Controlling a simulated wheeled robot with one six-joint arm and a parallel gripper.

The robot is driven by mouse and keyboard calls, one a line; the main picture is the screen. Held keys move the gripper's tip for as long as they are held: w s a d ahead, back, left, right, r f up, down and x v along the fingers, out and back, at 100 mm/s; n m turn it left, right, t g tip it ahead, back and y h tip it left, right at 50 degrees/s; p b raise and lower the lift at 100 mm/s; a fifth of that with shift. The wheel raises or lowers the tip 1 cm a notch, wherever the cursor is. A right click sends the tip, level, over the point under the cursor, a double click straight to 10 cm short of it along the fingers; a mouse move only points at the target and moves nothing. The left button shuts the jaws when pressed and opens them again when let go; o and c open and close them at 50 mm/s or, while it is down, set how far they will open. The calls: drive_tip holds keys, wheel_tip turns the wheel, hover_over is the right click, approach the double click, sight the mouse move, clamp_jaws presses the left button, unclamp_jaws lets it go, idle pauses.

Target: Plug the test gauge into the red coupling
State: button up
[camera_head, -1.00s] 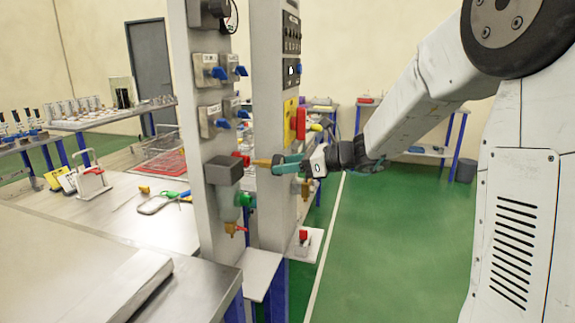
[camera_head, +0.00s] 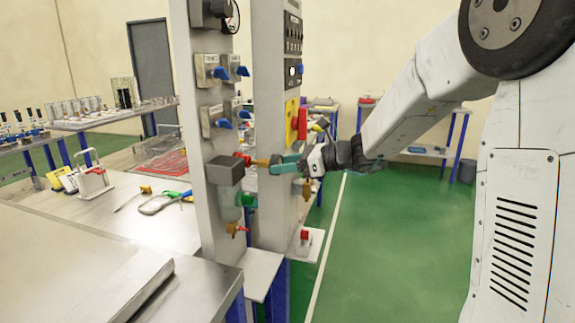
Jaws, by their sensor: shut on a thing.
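The red coupling (camera_head: 242,159) sticks out from the panel's left post, beside a grey block with a clear bowl. My gripper (camera_head: 277,166), with teal fingers, is level with it and just to its right. It is shut on the test gauge, whose narrow brass-coloured end (camera_head: 261,162) points left at the coupling. The rest of the gauge is hidden by the fingers. The brass end and the red coupling meet in the picture; I cannot tell whether it is seated inside or only in front.
A green coupling (camera_head: 247,200) sits just below the red one. The grey block (camera_head: 224,171) is close on the left. Blue-handled valves (camera_head: 220,73) and a red-and-yellow switch (camera_head: 301,124) are above. A steel bench (camera_head: 85,230) lies left; the green floor on the right is clear.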

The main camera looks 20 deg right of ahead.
drive_tip(key=shift+w+a, duration=0.7)
drive_tip(key=shift+a, duration=0.3)
drive_tip(key=o, duration=1.1)
drive_tip(key=shift+c, duration=0.2)
drive_tip(key=shift+d, duration=0.1)
drive_tip(key=v, duration=0.7)
drive_tip(key=v, duration=0.7)
drive_tip(key=shift+s+d, duration=0.2)
drive_tip(key=shift+s, duration=0.1)
